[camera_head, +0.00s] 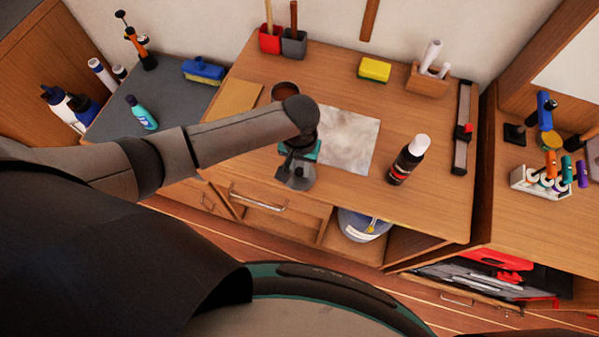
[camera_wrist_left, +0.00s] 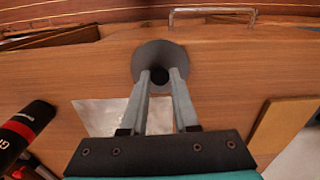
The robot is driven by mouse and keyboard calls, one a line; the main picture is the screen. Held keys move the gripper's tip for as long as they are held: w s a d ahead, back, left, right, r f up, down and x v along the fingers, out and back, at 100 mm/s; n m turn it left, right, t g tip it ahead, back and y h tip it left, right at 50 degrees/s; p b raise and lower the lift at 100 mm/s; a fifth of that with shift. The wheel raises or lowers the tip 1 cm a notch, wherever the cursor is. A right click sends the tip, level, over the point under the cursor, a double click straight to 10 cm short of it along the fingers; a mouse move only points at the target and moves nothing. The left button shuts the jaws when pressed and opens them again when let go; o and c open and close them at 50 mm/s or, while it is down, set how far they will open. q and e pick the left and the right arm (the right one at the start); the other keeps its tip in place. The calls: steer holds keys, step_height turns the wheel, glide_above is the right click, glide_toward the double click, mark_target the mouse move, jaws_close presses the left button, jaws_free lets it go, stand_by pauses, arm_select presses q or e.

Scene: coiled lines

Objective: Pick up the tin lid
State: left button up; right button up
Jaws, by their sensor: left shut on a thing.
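The tin lid (camera_wrist_left: 160,49) is a dark grey disc with a black knob in its middle, seen in the left wrist view near the table's front edge. My left gripper (camera_wrist_left: 160,76) has its fingers closed on the knob. In the head view my left gripper (camera_head: 296,172) points down at the front of the table, and I cannot clearly tell the lid apart from it there. An open round tin (camera_head: 285,91) with a dark inside stands behind my forearm, partly hidden by it. My right gripper is not in view.
A pale mat (camera_head: 350,140) lies beside the gripper, with a black bottle (camera_head: 407,160) to its right. A yellow sponge (camera_head: 374,69), a wooden holder (camera_head: 427,80) and red and grey cups (camera_head: 270,40) stand at the back. A tan board (camera_head: 235,97) lies at left.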

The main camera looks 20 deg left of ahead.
arm_select(q)
jaws_close()
steer(key=shift+r, duration=0.1)
